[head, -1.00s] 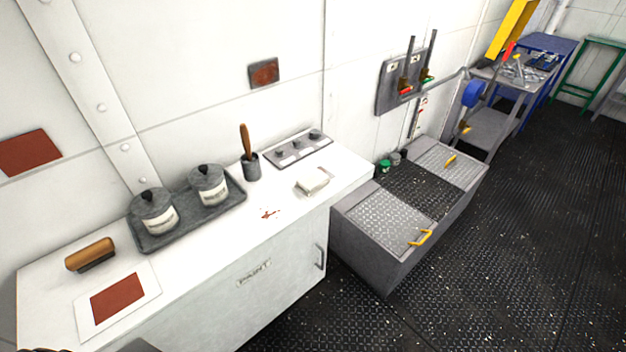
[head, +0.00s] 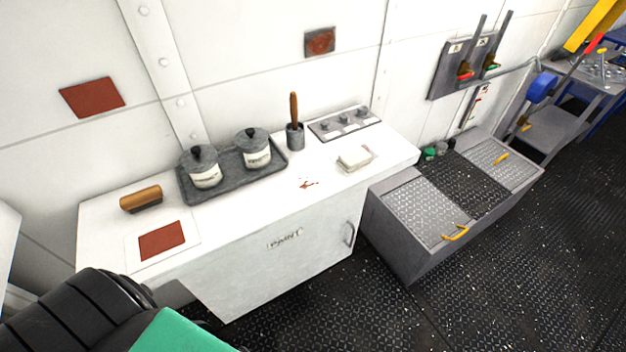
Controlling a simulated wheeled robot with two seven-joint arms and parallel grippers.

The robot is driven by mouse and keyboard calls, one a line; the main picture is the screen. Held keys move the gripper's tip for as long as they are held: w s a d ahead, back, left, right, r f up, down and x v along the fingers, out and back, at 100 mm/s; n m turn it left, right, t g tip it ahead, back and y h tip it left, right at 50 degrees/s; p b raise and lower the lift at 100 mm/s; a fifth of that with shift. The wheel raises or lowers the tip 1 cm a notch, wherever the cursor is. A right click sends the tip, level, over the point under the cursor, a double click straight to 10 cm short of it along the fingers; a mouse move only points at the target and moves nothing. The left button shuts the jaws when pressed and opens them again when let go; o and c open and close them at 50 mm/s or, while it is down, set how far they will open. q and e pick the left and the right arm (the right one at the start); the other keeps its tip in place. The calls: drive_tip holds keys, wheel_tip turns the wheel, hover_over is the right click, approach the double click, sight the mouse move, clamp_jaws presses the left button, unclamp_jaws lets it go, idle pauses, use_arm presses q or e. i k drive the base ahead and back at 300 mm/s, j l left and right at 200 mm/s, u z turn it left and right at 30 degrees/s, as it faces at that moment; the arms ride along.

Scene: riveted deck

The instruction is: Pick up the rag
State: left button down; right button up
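The rag (head: 355,158) looks like a small folded white cloth. It lies on the right part of the white cabinet top (head: 240,205), in front of the grey panel with knobs. A reddish-brown stain (head: 308,184) is on the cabinet top to the left of it. Nothing touches or covers the rag. Part of my own black and green arm shows at the bottom left, well away from the rag. Neither gripper's fingers are in the picture.
A grey tray (head: 185,190) with two lidded pots, a cup (head: 295,138) with a wooden handle in it, and a brush (head: 141,199) stand on the cabinet top. A grey chest (head: 395,242) with yellow handles stands to the right. The dark floor in front is clear.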

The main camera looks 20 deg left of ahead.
sight(353, 159)
drive_tip(key=i+l+u, duration=0.25)
drive_tip(key=l+u, duration=0.25)
drive_tip(key=l, duration=0.2)
drive_tip(key=i+l+u, duration=0.1)
drive_tip(key=l+u, duration=0.15)
drive_tip(key=l, duration=0.1)
